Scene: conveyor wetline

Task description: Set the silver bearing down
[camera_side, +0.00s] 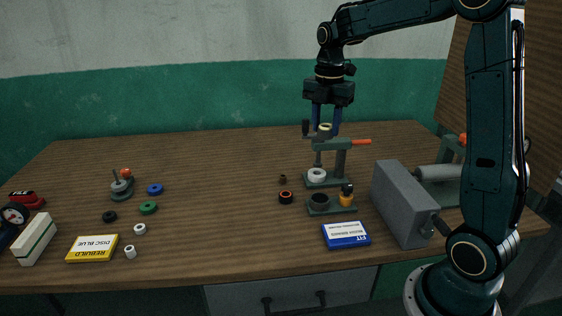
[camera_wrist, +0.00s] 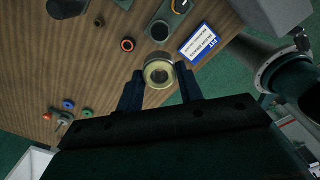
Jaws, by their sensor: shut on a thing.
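My gripper (camera_side: 325,132) is shut on a ring-shaped bearing (camera_side: 325,127), held in the air above the table near the top of the green arbor press (camera_side: 340,160). A white ring (camera_side: 316,175) sits on the base of the press. Whether the bearing touches the press cannot be told from the side view.
A blue booklet (camera_side: 346,235), a grey box (camera_side: 403,203) and a black-orange ring (camera_side: 286,197) are nearby. Small rings and a yellow box (camera_side: 92,248) lie left.

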